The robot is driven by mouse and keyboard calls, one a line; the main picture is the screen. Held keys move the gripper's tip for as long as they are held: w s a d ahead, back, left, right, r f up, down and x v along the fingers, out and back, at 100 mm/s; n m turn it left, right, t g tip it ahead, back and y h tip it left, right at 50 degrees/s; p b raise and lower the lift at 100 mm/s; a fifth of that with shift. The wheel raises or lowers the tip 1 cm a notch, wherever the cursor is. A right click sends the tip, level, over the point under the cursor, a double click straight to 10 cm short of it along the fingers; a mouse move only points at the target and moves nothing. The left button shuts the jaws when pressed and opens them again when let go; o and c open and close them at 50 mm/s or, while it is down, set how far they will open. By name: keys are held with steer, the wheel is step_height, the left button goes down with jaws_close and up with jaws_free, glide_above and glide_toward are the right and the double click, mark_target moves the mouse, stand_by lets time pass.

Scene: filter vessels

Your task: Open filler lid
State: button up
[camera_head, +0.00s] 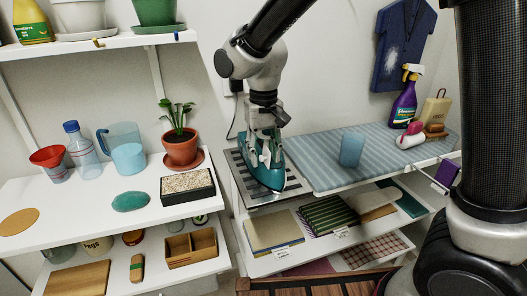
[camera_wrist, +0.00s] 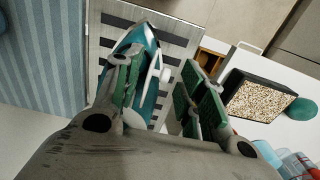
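The teal and white iron (camera_head: 264,178) stands on a slatted metal rest (camera_head: 292,187) at the left end of the ironing board. It also shows in the wrist view (camera_wrist: 143,52), its pointed nose toward the top. My gripper (camera_head: 264,150) is right over the iron and overlaps it. In the wrist view my gripper (camera_wrist: 163,95) has its two green-padded fingers spread apart. The left finger covers part of the iron's body; the right finger is beside it. A small white part shows on the iron between the fingers; I cannot tell if it is the filler lid, or whether the lid is open.
A light blue cup (camera_head: 351,150) stands on the striped ironing board (camera_head: 310,147). A spray bottle (camera_head: 404,100) is at its back right. The white table (camera_head: 70,205) at left holds a potted plant (camera_head: 180,145) and a black seed tray (camera_head: 187,187). Folded cloths lie on the shelf below.

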jaws_close()
steer(key=shift+a, duration=0.1)
steer(key=h, duration=0.1)
steer(key=a+h, duration=0.1)
steer(key=h, duration=0.1)
steer(key=t+h, duration=0.1)
steer(key=shift+s+a+f, duration=0.25)
steer(key=shift+a+f, duration=0.05)
steer(key=shift+f, duration=0.05)
steer(key=shift+o, duration=1.2)
jaws_free()
steer(key=shift+r, duration=0.1)
